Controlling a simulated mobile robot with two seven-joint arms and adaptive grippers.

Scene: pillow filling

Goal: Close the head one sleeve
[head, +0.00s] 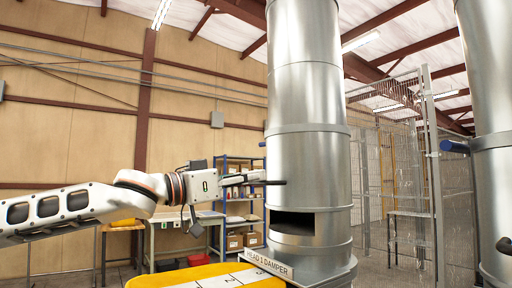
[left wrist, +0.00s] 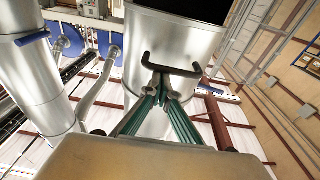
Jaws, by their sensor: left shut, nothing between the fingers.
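The head one sleeve (head: 308,168) is a shiny metal cylinder on the tall column in the head view. Below its lower edge is a dark rectangular opening (head: 292,222). A black bar handle (head: 270,183) sticks out from the sleeve's left side, and the handle also shows on the metal in the left wrist view (left wrist: 172,67). My left gripper (head: 248,180) is shut and empty, level with the handle. Its teal fingertips (left wrist: 161,90) are right by the handle's bar; I cannot tell whether they touch. My right gripper is not in view.
A label reading "HEAD 1 DAMPER" (head: 268,263) sits at the column's foot, beside a yellow-edged panel (head: 190,275). A second metal column (head: 492,110) stands at right. Behind are a workbench (head: 175,238), blue shelves (head: 240,215) and a mesh fence (head: 385,160).

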